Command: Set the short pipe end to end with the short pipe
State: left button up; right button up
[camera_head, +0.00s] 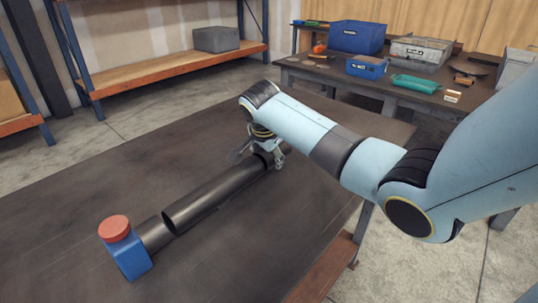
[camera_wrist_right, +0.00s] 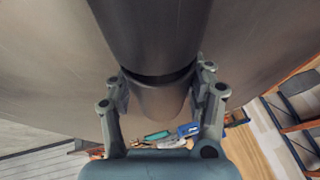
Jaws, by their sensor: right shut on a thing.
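A long dark pipe (camera_head: 215,198) lies across the table, running from the lower left toward my right gripper. At its near end is a short grey pipe (camera_head: 154,236), whose other end meets a blue block (camera_head: 132,257) with a red cap (camera_head: 114,228). My right gripper (camera_head: 264,158) is at the dark pipe's far end. In the right wrist view its fingers (camera_wrist_right: 162,100) are shut on both sides of a brownish-grey short pipe (camera_wrist_right: 160,104). That pipe lines up with the dark pipe (camera_wrist_right: 150,35); I cannot tell whether they touch. My left gripper is out of view.
The dark table (camera_head: 75,205) is bare on both sides of the pipes. A back bench (camera_head: 345,82) holds blue bins, a grey box and tools. A shelf with a grey box (camera_head: 216,39) stands at the back left. My right arm crosses above the table's right side.

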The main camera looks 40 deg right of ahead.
jog(key=o, duration=1.5)
jog(key=v, duration=1.2)
jog(key=shift+p, duration=0.45)
